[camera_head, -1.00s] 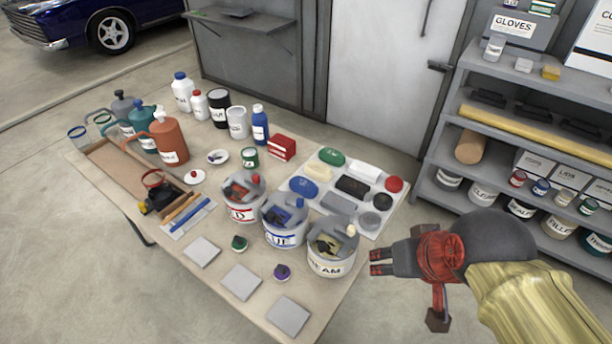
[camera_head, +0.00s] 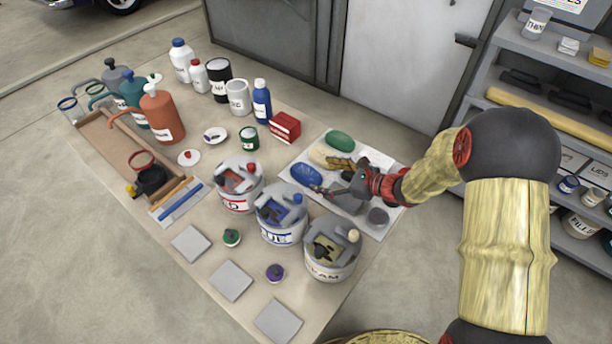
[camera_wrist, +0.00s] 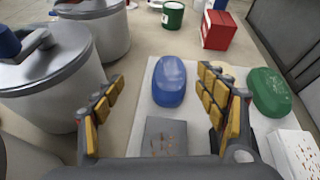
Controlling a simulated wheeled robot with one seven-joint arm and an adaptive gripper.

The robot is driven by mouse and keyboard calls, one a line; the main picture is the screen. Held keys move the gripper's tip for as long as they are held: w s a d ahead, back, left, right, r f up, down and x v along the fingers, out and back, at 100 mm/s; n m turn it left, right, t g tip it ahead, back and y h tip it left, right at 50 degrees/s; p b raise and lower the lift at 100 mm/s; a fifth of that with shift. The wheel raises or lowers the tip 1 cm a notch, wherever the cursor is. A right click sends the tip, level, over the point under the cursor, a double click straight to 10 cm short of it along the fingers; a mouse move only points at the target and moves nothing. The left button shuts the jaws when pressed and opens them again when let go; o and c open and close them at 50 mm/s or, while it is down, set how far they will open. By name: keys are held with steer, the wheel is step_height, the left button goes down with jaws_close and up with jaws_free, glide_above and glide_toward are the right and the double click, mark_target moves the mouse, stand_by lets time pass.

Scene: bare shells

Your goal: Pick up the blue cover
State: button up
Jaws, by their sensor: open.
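The blue cover (camera_head: 306,175) is a smooth oval lying on the white mat (camera_head: 301,158) at the right of the table. In the wrist view the blue cover (camera_wrist: 170,80) shows whole, ahead and in the gap between the fingertips, nearer the right finger. My gripper (camera_head: 324,176) is open and empty, over the mat just to the right of the cover. In the wrist view the yellow-padded fingers of my gripper (camera_wrist: 161,80) stand wide apart on either side. I see no contact with the cover. My arm and gripper hide other items on the mat.
A grey block (camera_wrist: 165,137) lies below the cover in the wrist view, and a green oval (camera_wrist: 268,91) is at its right. Grey-lidded cans, including the blue-labelled can (camera_head: 281,218), stand close left. A red box (camera_head: 285,127) stands behind the mat. Shelves (camera_head: 510,80) are at right.

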mark_target(308, 172)
steer(key=f, duration=0.1)
steer(key=w+f+m, duration=0.1)
steer(key=d+f+t, duration=0.1)
steer(key=shift+w+m, duration=0.3)
steer(key=shift+m, duration=0.1)
steer(key=shift+w+a+f, duration=0.1)
steer(key=shift+w+f, duration=0.1)
steer(key=shift+f, duration=0.05)
steer(key=b+x, duration=0.1)
steer(key=x, duration=0.2)
steer(key=b+x, duration=0.2)
steer(key=x, duration=0.1)
steer(key=shift+s+a, duration=0.1)
steer(key=shift+a, duration=0.25)
steer(key=shift+w+a+b, duration=0.25)
steer(key=shift+b, duration=0.05)
steer(key=shift+c, duration=0.4)
steer(key=c, duration=1.1)
steer(key=shift+c, duration=0.5)
